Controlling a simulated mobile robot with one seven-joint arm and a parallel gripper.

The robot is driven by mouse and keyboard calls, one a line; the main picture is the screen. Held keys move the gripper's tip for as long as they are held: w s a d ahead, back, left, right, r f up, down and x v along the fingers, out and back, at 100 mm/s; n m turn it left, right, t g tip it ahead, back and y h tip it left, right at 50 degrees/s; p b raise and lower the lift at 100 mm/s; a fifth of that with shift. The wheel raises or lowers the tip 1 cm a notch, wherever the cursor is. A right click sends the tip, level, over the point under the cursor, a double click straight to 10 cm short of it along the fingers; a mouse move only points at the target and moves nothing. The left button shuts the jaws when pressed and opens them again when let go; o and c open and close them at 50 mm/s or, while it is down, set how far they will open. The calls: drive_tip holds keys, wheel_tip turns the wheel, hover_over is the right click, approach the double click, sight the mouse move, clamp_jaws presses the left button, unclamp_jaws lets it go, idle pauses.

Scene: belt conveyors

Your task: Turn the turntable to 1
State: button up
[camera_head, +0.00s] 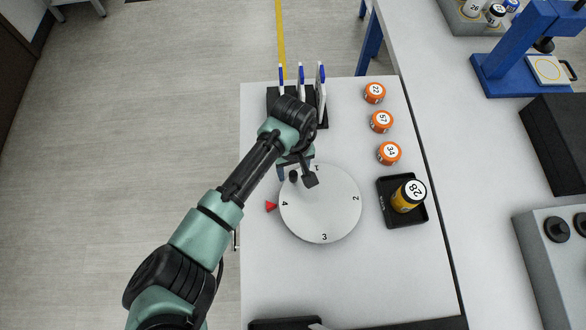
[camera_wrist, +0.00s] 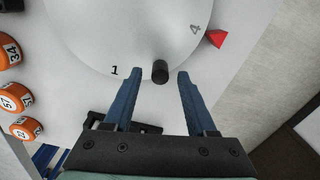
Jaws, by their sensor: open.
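The turntable (camera_head: 322,213) is a pale round disc on the table, marked 1 at the top, 2 on the right, 3 at the bottom and 4 on the left in the head view. A red pointer (camera_head: 271,206) lies by its left edge, beside the 4; it also shows in the wrist view (camera_wrist: 216,39). A short black knob (camera_wrist: 160,71) stands near the disc's rim, between 1 and 4. My gripper (camera_wrist: 158,76) is open, its blue fingers on either side of the knob with gaps visible. In the head view, my wrist partly hides this area.
A black rack (camera_head: 322,119) with upright blue-and-white items stands behind the turntable. Several orange numbered jars (camera_head: 381,122) line the right side. A black tray (camera_head: 390,218) holds a yellow jar (camera_head: 407,204) marked 28. The table front is mostly clear.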

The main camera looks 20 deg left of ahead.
drive_tip(key=shift+f, duration=0.75)
clamp_jaws()
idle(0.9)
